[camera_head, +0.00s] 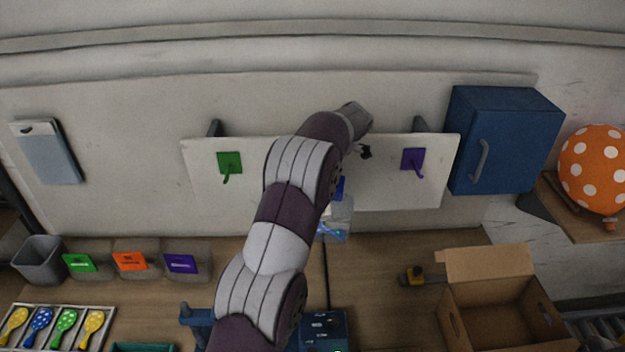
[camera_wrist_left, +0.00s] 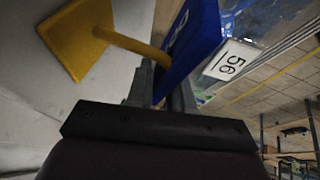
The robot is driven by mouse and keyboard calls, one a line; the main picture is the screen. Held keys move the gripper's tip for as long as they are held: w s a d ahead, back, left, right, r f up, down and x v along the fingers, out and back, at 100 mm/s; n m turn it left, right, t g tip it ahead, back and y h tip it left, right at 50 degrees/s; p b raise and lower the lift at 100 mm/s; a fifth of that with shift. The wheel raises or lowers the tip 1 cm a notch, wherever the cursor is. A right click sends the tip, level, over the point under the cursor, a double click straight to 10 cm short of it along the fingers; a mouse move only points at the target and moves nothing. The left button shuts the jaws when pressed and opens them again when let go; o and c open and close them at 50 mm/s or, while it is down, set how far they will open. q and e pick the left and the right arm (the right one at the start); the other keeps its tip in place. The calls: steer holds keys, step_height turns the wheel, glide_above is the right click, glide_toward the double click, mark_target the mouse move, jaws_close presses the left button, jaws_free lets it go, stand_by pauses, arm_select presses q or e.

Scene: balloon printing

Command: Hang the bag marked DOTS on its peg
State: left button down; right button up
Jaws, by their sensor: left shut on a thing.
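My left gripper (camera_wrist_left: 162,88) is shut on the blue header card of a bag (camera_wrist_left: 190,45), whose white lettering is only partly visible and cannot be read fully. A yellow peg plate (camera_wrist_left: 72,38) is on the board, and its hook (camera_wrist_left: 135,45) reaches to the blue card. I cannot tell whether the hook passes through the card. In the head view, the clear bag (camera_head: 339,216) shows below its blue header beside my arm, in front of the board. My arm hides the left gripper and the yellow peg there. My right gripper is not in view.
The white board (camera_head: 385,190) also has a green peg (camera_head: 230,163) and a purple peg (camera_head: 413,160), both bare. A blue cabinet (camera_head: 505,140) and an orange dotted balloon (camera_head: 595,170) are right. An open cardboard box (camera_head: 500,305) and several bins (camera_head: 82,262) stand below.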

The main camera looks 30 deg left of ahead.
arm_select(q)
steer(key=shift+w+a+r, duration=0.15)
steer(key=shift+w+r, duration=0.15)
steer(key=shift+r, duration=0.1)
steer(key=c, duration=1)
jaws_free()
steer(key=shift+w+f, duration=0.1)
steer(key=shift+c, duration=0.2)
steer(key=shift+o, duration=0.7)
steer(key=shift+w+a+f, duration=0.35)
steer(key=shift+w+f, duration=0.2)
steer(key=shift+w, duration=0.1)
steer(key=shift+s+d, duration=0.25)
steer(key=shift+s, duration=0.2)
steer(key=shift+w+r, duration=0.15)
steer(key=shift+r, duration=3.5)
steer(key=s+d+b, duration=0.4)
steer(key=s+b, duration=0.2)
steer(key=b, duration=0.1)
steer(key=shift+s+b, duration=0.3)
steer(key=shift+s, duration=0.1)
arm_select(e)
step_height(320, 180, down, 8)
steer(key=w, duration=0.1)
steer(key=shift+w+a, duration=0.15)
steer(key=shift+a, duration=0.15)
